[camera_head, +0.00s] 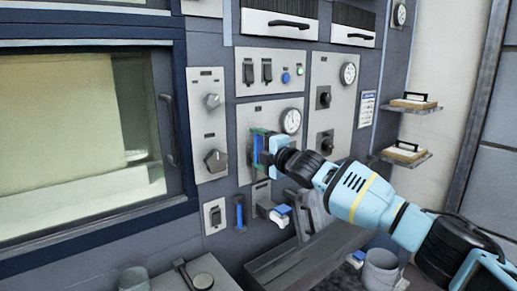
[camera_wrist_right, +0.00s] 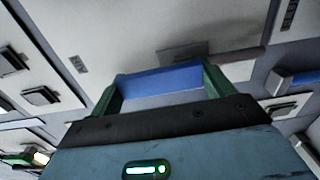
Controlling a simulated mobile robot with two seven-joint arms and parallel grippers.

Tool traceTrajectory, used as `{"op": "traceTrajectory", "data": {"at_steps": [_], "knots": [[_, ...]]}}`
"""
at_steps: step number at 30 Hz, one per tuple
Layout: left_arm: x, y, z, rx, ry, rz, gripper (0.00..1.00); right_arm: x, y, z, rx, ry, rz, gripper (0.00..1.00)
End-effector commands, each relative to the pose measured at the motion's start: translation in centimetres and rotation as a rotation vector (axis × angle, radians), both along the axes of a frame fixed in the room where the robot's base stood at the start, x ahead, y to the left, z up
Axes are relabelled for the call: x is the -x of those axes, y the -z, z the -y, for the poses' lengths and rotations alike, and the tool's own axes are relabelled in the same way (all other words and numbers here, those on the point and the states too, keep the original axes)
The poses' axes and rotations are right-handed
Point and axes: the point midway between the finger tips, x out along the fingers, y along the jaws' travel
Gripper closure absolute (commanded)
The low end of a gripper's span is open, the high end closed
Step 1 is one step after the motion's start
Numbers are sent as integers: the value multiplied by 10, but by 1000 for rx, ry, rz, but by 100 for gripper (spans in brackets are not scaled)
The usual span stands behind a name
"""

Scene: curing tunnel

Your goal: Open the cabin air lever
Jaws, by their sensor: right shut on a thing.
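A blue lever handle (camera_head: 256,150) sits on the grey panel below a round gauge, in the middle of the head view. I take it as the cabin air lever, but its label is too small to read. My right gripper (camera_head: 262,146) reaches it from the right and is shut on it. In the right wrist view the blue handle (camera_wrist_right: 160,80) spans between the two green fingers of the right gripper (camera_wrist_right: 160,84). The fingers hide part of the lever and its mount. My left gripper is not in view.
A second blue lever (camera_head: 239,212) is on the lower panel, near a white and blue fitting (camera_head: 275,213). Black knobs (camera_head: 215,160) and a gauge (camera_head: 291,121) surround the held lever. A windowed door (camera_head: 168,130) is at left; shelves (camera_head: 405,158) are at right.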

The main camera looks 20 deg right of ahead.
Motion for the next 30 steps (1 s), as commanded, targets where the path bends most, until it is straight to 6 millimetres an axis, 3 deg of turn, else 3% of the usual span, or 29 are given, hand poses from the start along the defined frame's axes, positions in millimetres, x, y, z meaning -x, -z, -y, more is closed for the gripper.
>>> {"op": "traceTrajectory", "data": {"at_steps": [5,6,10,20,30], "knots": [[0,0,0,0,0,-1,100,0,0,1,7,1,4,60],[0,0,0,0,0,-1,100,0,-1,1,7,1,5,17],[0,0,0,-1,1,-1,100,0,0,1,5,1,3,0],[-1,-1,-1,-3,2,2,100,3,0,2,3,0,1,0],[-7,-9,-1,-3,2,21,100,38,-1,15,3,0,2,0]]}}
